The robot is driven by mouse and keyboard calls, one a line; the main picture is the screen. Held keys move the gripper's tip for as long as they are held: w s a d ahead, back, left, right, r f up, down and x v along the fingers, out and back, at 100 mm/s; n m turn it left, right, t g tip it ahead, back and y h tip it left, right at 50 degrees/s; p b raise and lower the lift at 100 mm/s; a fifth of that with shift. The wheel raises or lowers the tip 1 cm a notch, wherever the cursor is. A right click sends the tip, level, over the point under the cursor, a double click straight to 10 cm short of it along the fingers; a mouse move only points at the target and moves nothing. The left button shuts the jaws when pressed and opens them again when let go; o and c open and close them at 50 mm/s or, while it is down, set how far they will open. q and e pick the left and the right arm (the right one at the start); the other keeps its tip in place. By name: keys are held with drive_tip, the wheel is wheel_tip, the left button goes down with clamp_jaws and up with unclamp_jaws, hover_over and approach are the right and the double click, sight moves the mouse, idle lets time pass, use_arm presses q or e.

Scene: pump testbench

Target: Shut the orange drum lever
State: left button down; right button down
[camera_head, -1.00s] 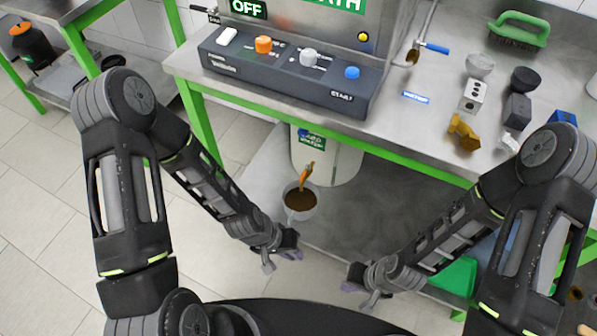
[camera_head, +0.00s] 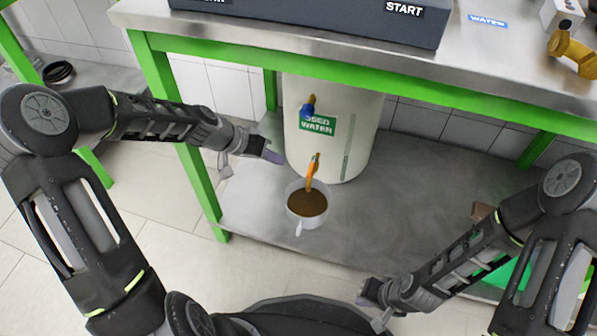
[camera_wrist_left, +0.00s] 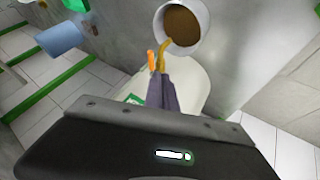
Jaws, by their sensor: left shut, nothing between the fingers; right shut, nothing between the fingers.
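The white drum (camera_head: 350,105) labelled used water stands under the bench. Its orange lever (camera_head: 310,173) is low on its front, at the tap; it also shows in the left wrist view (camera_wrist_left: 151,58). A white mug (camera_head: 298,213) with brown liquid sits under the tap; it also shows in the left wrist view (camera_wrist_left: 203,45). My right gripper (camera_head: 365,292) is shut and empty, lower right of the mug.
A blue tap handle (camera_head: 308,106) sits higher on the drum. The bench's green frame (camera_head: 400,85) runs above, with a green leg (camera_head: 197,180) at left. A green object (camera_head: 515,270) is at right.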

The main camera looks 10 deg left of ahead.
sight(312, 167)
use_arm(q)
drive_tip(key=shift+r, duration=0.1)
drive_tip(key=b+x, duration=0.3)
drive_tip(key=x, duration=0.7)
